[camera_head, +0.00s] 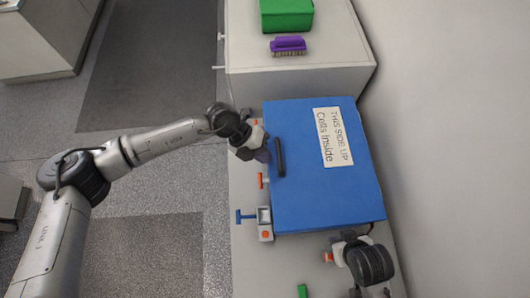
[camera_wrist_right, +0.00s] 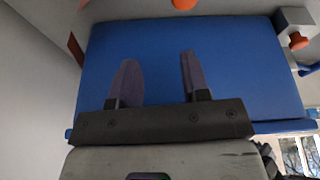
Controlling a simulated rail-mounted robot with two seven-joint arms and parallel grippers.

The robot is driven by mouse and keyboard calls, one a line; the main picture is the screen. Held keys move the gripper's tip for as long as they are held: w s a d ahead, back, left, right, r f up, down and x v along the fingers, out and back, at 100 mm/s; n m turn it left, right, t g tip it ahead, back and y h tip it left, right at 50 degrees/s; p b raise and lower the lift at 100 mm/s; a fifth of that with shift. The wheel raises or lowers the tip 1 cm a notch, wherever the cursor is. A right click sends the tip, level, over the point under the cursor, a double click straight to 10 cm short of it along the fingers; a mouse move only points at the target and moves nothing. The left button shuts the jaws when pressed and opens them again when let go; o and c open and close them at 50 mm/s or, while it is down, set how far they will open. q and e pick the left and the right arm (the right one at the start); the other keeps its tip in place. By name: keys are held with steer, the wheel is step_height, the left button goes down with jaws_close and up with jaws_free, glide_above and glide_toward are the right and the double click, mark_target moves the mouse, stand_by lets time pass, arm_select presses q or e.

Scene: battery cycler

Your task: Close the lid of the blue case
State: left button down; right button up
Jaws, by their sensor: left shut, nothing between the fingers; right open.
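The blue case (camera_head: 300,200) lies on a grey bench with its lid (camera_head: 293,120) over it. I cannot tell whether the lid is fully flush.
A blue clamp-like tool (camera_head: 245,216) and a grey fixture with an orange knob (camera_head: 265,225) stand left of the case. A wall bounds the right; open floor is at left.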

arm_select(q)
steer(key=shift+a+f, duration=0.2)
steer(key=shift+f, duration=0.35)
steer(key=shift+r, duration=0.1)
steer(key=w+a+r+p, duration=0.1)
steer(key=a+r, duration=0.1)
steer(key=r, duration=0.4)
steer(key=w+a+r+p, duration=0.1)
steer(key=w+a+r, duration=0.1)
steer(key=r, duration=0.4)
steer(key=shift+a+r, duration=0.3)
steer(key=shift+a, duration=0.4)
